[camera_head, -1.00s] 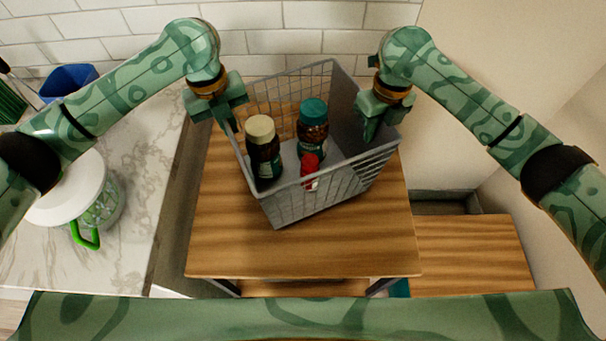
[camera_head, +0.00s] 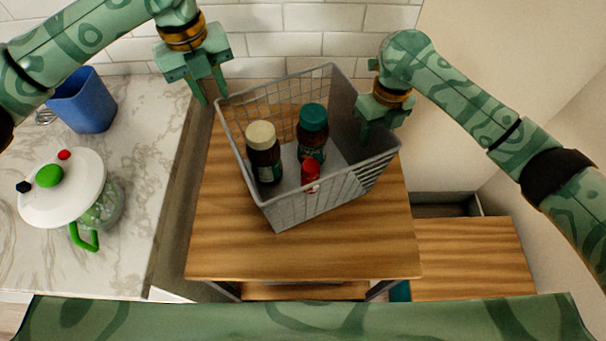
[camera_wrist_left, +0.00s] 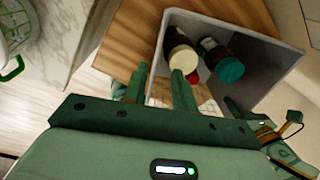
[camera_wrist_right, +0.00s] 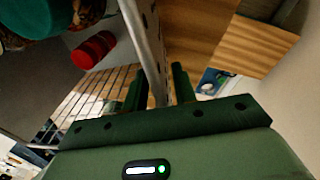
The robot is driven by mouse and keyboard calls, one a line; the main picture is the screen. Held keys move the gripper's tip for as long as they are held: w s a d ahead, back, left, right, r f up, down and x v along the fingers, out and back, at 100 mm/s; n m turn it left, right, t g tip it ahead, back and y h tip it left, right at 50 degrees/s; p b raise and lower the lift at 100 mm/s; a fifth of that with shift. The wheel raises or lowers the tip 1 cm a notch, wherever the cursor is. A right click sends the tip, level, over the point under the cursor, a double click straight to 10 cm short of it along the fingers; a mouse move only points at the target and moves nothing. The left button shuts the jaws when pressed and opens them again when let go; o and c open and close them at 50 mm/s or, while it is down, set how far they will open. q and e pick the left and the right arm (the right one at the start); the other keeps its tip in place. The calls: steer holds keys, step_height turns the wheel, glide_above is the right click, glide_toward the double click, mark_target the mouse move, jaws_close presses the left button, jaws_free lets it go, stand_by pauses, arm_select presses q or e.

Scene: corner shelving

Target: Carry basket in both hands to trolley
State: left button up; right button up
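The grey wire basket (camera_head: 318,205) stands on a wooden-topped stand (camera_head: 235,255) with a lower shelf. I cannot tell whether this stand is the trolley. The basket holds a cream-lidded jar (camera_head: 263,158), a teal-lidded jar (camera_head: 313,130) and a small red-capped item (camera_head: 311,172). My right gripper (camera_head: 372,130) is at the right rim. Its fingers (camera_wrist_right: 160,88) stand apart, one on either side of the basket wall (camera_wrist_right: 150,45).
A marble counter (camera_head: 135,215) on the left carries a blue bin (camera_head: 85,102) and a white-lidded pot (camera_head: 65,190) with a green handle. A lower wooden surface (camera_head: 470,255) lies to the right. A white brick wall (camera_head: 290,42) closes the back.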

steer(key=shift+r, duration=0.2)
arm_select(q)
steer(key=shift+a+r, duration=0.1)
steer(key=shift+r, duration=0.65)
arm_select(e)
step_height(320, 180, up, 12)
steer(key=d, duration=0.1)
steer(key=shift+w+f, duration=0.25)
steer(key=shift+w, duration=0.2)
